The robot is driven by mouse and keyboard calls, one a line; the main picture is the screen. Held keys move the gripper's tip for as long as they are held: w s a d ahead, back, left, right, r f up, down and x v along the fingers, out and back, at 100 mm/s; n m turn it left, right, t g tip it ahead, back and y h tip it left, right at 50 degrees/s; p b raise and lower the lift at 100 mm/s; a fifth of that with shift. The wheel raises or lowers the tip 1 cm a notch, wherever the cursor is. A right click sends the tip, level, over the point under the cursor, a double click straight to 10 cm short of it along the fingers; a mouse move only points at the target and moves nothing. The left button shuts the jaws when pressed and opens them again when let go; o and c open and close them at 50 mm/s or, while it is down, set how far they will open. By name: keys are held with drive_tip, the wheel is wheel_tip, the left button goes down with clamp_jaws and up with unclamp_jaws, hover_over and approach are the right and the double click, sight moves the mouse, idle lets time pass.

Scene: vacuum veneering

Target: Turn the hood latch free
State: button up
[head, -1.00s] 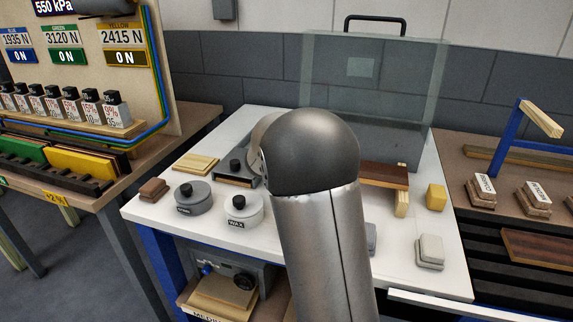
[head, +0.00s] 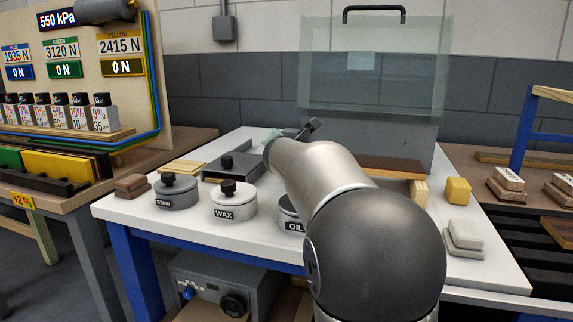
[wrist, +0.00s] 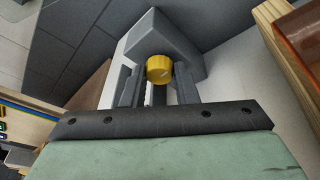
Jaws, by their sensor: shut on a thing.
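In the wrist view a round yellow knob (wrist: 160,68), which I take for the hood latch, sits on a grey block (wrist: 160,35). My gripper (wrist: 159,73) has one grey finger on each side of the knob and is shut on it. A pale line marks the knob's face. In the head view the clear hood (head: 400,85), with a black handle on top, stands raised at the back of the white table. My arm hides the knob in that view, and my fingers cannot be made out there.
Tins of stain (head: 176,196), wax (head: 233,203) and oil (head: 289,216) stand along the white table's (head: 125,207) front. A yellow block (head: 457,190) and pale blocks (head: 464,238) lie at its right. A dark board (head: 392,165) lies near the hood.

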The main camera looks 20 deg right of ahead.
drive_tip(key=shift+m+b, duration=0.5)
drive_tip(key=shift+b, duration=0.3)
drive_tip(key=o, duration=1)
drive_tip(key=v, duration=1.2)
drive_tip(key=shift+s+f+p, duration=0.1)
drive_tip(key=shift+f+p, duration=0.05)
drive_tip(key=shift+p, duration=0.2)
